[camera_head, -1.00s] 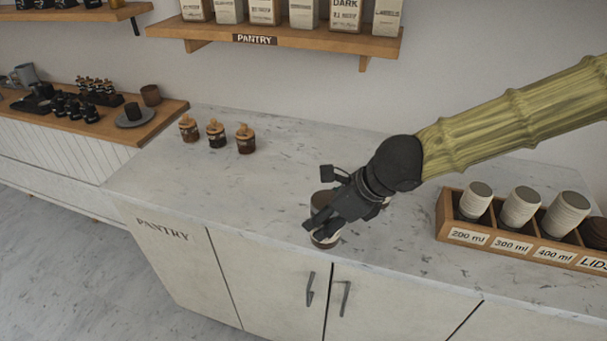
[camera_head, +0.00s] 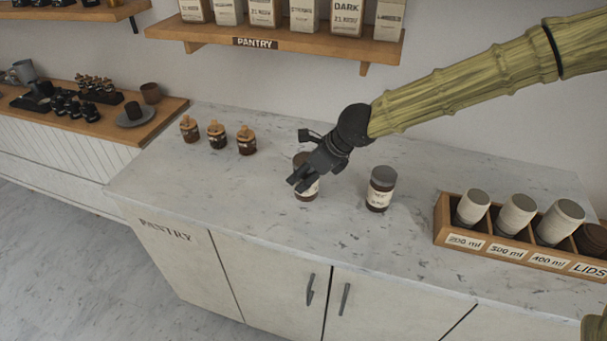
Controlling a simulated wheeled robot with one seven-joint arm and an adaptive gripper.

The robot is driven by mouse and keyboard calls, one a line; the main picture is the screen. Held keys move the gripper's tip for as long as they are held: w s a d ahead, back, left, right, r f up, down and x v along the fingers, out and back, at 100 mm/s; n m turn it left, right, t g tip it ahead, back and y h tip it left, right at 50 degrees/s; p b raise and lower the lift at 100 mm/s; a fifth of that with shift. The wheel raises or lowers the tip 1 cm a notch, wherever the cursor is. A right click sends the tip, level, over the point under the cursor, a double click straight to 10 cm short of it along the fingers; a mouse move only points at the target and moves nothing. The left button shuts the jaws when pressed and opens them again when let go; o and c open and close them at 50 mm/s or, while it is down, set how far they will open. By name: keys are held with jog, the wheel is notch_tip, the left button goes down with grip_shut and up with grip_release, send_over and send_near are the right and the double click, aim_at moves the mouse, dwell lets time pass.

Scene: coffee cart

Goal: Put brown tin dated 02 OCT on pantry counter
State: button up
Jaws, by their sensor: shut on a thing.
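My gripper (camera_head: 302,182) is shut on a brown tin (camera_head: 308,194) with a pale label. The tin is upright, over the middle of the marble pantry counter (camera_head: 240,205); I cannot tell whether its base touches the top. My fingers hide part of its upper half and label. A second brown tin (camera_head: 380,190) with a pale label and grey lid stands on the counter to the right, apart from my gripper. The dates on both labels are too small to read.
Three small cork-topped jars (camera_head: 217,134) stand at the counter's back left. A wooden cup holder (camera_head: 475,240) with labelled compartments is at the right. The pantry shelf (camera_head: 330,45) with several bags hangs above. The counter's front left is clear.

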jog(key=shift+w+a+f, duration=0.1)
jog(key=shift+w+a, duration=0.15)
jog(key=shift+w, duration=0.6)
jog(key=shift+f, duration=1.7)
jog(key=shift+f, duration=0.1)
jog(key=o, duration=1.2)
jog(key=shift+o, duration=0.2)
jog(key=v, duration=1.2)
jog(key=shift+p, duration=0.35)
